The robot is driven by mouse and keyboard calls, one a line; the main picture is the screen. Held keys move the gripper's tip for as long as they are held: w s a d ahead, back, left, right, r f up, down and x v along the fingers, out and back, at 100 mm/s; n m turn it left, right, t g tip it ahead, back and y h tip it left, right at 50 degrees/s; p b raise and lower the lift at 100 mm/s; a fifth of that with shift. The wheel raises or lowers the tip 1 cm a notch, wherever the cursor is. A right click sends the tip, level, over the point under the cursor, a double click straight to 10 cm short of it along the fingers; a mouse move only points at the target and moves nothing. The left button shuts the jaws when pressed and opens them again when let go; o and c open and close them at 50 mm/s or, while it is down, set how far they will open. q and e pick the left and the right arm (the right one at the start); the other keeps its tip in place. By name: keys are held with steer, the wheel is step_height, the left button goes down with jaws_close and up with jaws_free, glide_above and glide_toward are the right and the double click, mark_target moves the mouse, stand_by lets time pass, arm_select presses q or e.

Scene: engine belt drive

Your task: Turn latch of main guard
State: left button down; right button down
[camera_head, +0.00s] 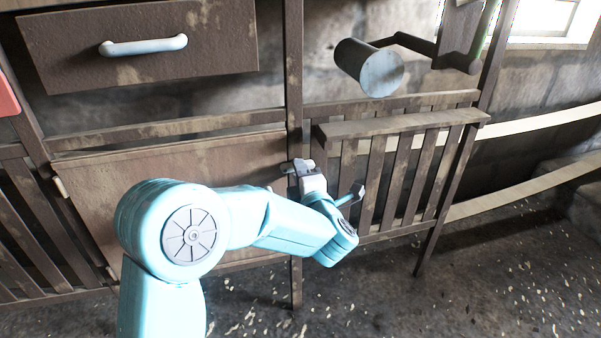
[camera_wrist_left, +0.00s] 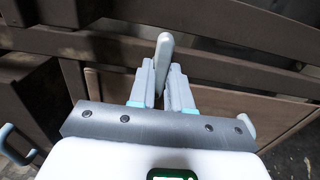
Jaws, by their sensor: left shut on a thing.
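The main guard looks to be the flat brown panel (camera_head: 160,180) below the drawer, with a pale hinge at its left edge; it also shows in the left wrist view (camera_wrist_left: 225,105). Its latch is a pale, rounded bar (camera_head: 290,168) at the panel's upper right, beside the post. In the left wrist view the latch (camera_wrist_left: 163,50) stands out between the fingertips. My left gripper (camera_head: 302,172) is shut on the latch, and its fingers (camera_wrist_left: 159,80) touch it from both sides. The fingers hide the latch's lower part. My right gripper is in neither view.
A drawer (camera_head: 140,50) with a pale blue handle (camera_head: 143,45) sits above the panel. A slatted section with a ledge (camera_head: 400,123) stands right of the post. A grey cylinder on a crank (camera_head: 370,68) hangs above it. Pale belts (camera_head: 530,185) run at right.

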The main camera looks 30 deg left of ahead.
arm_select(q)
steer(key=c, duration=1.1)
jaws_free()
steer(key=shift+o, duration=0.2)
steer(key=p+v, duration=0.3)
steer(key=v, duration=1.3)
steer(key=shift+d+p, duration=0.15)
steer(key=shift+p, duration=0.15)
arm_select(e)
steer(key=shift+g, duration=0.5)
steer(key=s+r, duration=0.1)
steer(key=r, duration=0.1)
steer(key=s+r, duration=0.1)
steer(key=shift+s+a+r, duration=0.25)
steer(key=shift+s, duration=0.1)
arm_select(q)
steer(key=shift+r, duration=0.1)
